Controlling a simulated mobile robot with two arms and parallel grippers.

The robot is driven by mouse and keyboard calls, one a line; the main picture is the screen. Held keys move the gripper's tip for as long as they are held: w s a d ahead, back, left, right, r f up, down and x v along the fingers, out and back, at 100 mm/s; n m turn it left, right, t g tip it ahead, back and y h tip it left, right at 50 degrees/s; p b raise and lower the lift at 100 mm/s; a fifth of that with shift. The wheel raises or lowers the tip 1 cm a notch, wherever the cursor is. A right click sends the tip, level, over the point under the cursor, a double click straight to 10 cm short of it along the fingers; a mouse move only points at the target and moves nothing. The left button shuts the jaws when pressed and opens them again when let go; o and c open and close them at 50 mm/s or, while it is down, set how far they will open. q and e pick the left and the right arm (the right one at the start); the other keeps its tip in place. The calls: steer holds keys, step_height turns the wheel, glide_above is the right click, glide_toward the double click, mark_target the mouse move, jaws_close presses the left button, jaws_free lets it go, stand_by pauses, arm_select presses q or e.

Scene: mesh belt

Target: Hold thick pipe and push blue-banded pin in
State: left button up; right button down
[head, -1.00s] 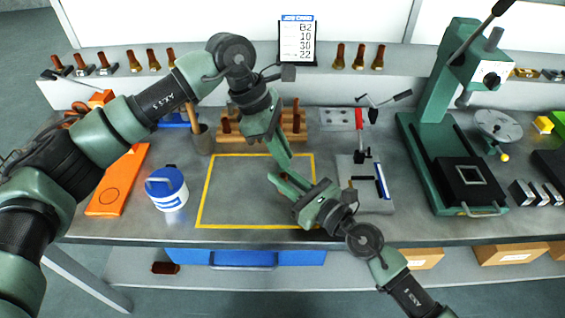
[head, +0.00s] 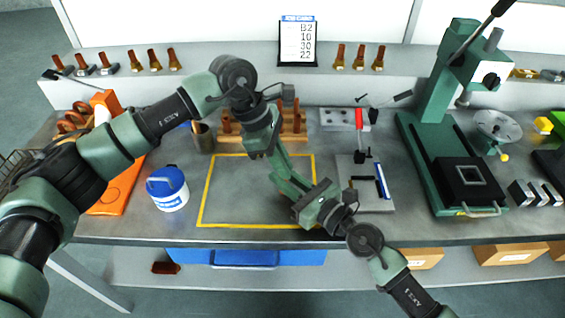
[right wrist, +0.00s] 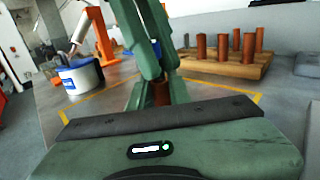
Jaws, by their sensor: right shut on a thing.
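In the head view my left gripper (head: 287,178) reaches down from above to my right gripper (head: 296,196), over the yellow-outlined mat area. In the right wrist view my right gripper (right wrist: 160,98) is shut on a brown upright pipe (right wrist: 160,91), of which only a short piece shows. The left gripper's two fingers (right wrist: 158,70) stand close together just above the pipe. A small blue patch shows between them; I cannot tell whether it is the pin's band or background. The pin is not clearly visible.
A blue-lidded white tub (head: 168,190) stands left of the yellow outline (head: 205,195). A wooden rack (head: 292,133) with brown pipes stands behind. A fixture with a red handle (head: 359,120) and a green press (head: 432,125) stand right. The outlined area is mostly clear.

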arm_select(q)
steer(key=o, duration=0.3)
steer(key=shift+s+a+f, duration=0.1)
steer(key=shift+f, duration=0.5)
arm_select(e)
steer(key=shift+a+r, duration=0.1)
steer(key=shift+r, duration=0.1)
arm_select(q)
steer(key=shift+o, duration=0.2)
steer(key=shift+r, duration=0.4)
steer(key=v, duration=1.2)
steer(key=shift+r, duration=0.5)
arm_select(e)
steer(key=shift+f, duration=0.15)
steer(key=c, duration=1.2)
jaws_free()
steer(key=shift+c, duration=0.2)
